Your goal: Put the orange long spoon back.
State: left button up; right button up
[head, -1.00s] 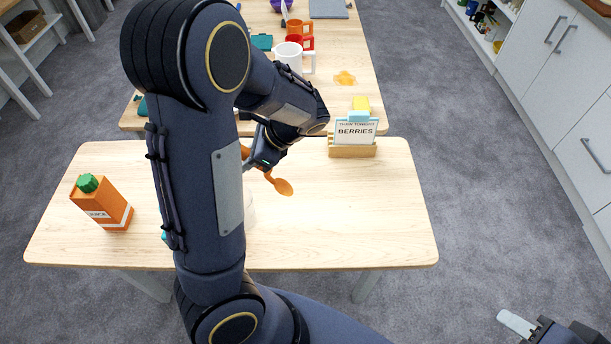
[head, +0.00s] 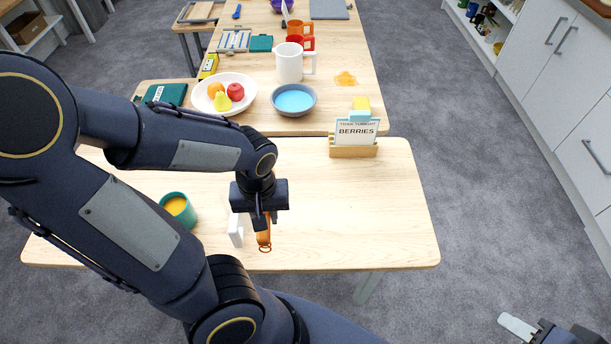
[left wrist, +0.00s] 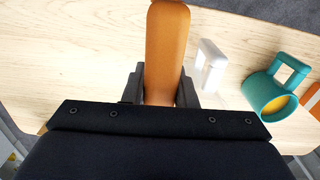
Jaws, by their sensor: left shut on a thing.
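The orange long spoon (head: 264,238) is held in my left gripper (head: 262,216) over the front part of the near table. In the head view only a piece of it with a ring-like end shows below the jaws. The spoon's bowl cannot be made out. My right gripper (head: 535,327) is at the lower right corner, away from the table, only partly in view.
A white handle-shaped piece (head: 236,230) stands just left of the gripper. A teal mug (head: 178,212) with orange contents is farther left. The berries sign (head: 356,132) stands at the back right. A blue bowl (head: 293,100) and fruit bowl (head: 246,86) are behind. The near table's right side is clear.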

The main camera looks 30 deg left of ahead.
dwell(0.3)
pick_arm(q)
jog(key=w+d+f+b, duration=0.15)
jog(key=w+f, duration=0.25)
jog(key=w, duration=0.5)
send_over(309, 213)
jog(key=s, duration=0.1)
notch_tip(309, 213, down, 5)
jog(key=shift+a+r, duration=0.15)
jog(key=shift+r, duration=0.05)
jog(key=shift+w+f, duration=0.2)
jog(key=shift+f, duration=0.1)
jog(key=f, duration=0.3)
jog(key=shift+w, duration=0.4)
jog(key=shift+d+f, duration=0.2)
jog(key=o, duration=1)
jog(key=shift+f, duration=0.1)
